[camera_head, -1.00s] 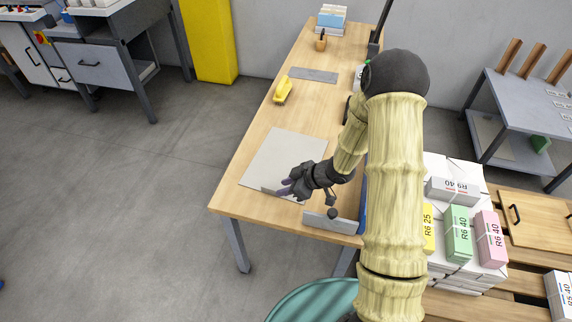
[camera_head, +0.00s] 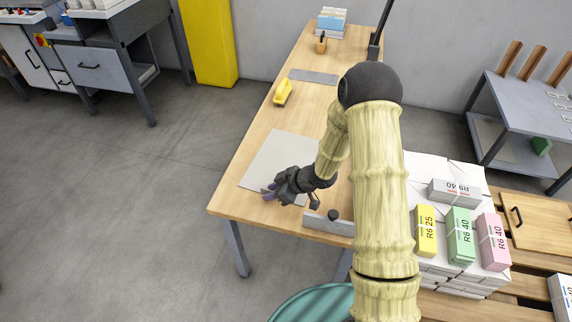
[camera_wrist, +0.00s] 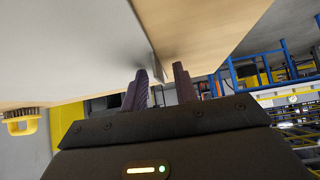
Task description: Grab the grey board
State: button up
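The grey board (camera_head: 272,158) is a flat, light grey sheet lying on the wooden table (camera_head: 262,125) near its front left corner. My gripper (camera_head: 268,193) is low at the board's front edge and hides part of it. In the wrist view my gripper (camera_wrist: 161,80) has its two dark fingers apart. The grey board (camera_wrist: 75,45) fills the upper left there, and its edge, with a thin grey strip, runs down between the fingers. I cannot tell whether either finger touches it.
A grey metal piece with a dark knob (camera_head: 330,222) stands at the table's front edge, right of my gripper. A yellow tool (camera_head: 283,92) and a darker grey mat (camera_head: 313,76) lie farther back. Paper stacks with coloured packs (camera_head: 459,235) stand at the right.

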dwell(0.3)
grip_shut()
jog(key=shift+r, duration=0.15)
notch_tip(320, 180, up, 28)
jog(key=p, duration=1.1)
jog(key=shift+p, duration=0.4)
